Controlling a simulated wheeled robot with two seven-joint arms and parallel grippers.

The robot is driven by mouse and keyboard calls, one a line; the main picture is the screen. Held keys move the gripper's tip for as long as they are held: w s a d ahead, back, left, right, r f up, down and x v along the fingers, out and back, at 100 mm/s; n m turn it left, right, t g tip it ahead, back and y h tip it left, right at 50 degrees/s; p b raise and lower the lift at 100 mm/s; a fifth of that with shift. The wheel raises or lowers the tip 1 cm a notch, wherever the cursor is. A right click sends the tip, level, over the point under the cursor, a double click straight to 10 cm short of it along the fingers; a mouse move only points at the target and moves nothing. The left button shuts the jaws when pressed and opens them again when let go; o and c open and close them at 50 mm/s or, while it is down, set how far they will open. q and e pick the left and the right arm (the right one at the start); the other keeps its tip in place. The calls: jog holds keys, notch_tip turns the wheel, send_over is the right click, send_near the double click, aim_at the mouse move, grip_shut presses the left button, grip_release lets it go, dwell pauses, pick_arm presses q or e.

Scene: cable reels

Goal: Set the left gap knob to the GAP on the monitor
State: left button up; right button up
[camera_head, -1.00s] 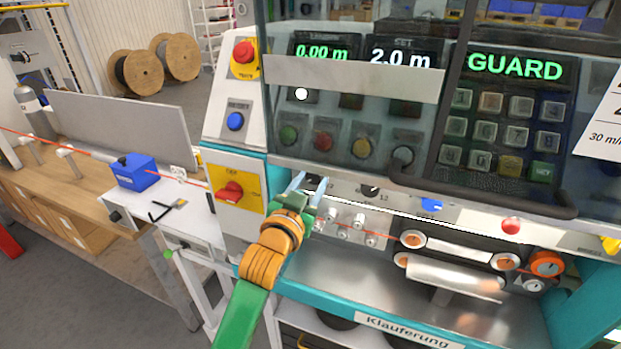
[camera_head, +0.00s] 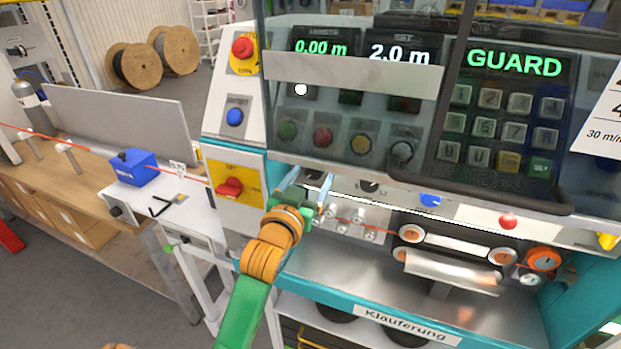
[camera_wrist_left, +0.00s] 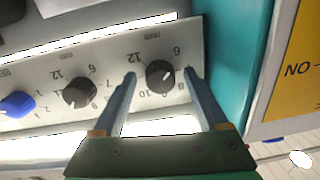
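The left gap knob (camera_wrist_left: 160,77) is black with a white pointer mark toward the upper right in the left wrist view, on a printed scale. My left gripper (camera_wrist_left: 160,78) is open, with one finger on each side of this knob; contact is unclear. In the head view my left gripper (camera_head: 309,180) is at the panel strip under the guard, and the knob is mostly hidden. A second black knob (camera_wrist_left: 80,91) sits beside it, also in the head view (camera_head: 369,187). The monitor (camera_head: 515,65) reads GUARD; I see no GAP value. My right gripper is out of view.
A clear guard with a metal bar (camera_head: 350,75) and dark handle (camera_head: 480,190) covers the displays and buttons above. A blue knob (camera_wrist_left: 15,104) sits farther along the strip. A red rotary switch (camera_head: 229,188) is left of my gripper. Rollers (camera_head: 410,233) are below right.

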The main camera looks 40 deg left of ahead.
pick_arm(q)
jog(key=v, duration=0.7)
jog(key=shift+p, duration=0.45)
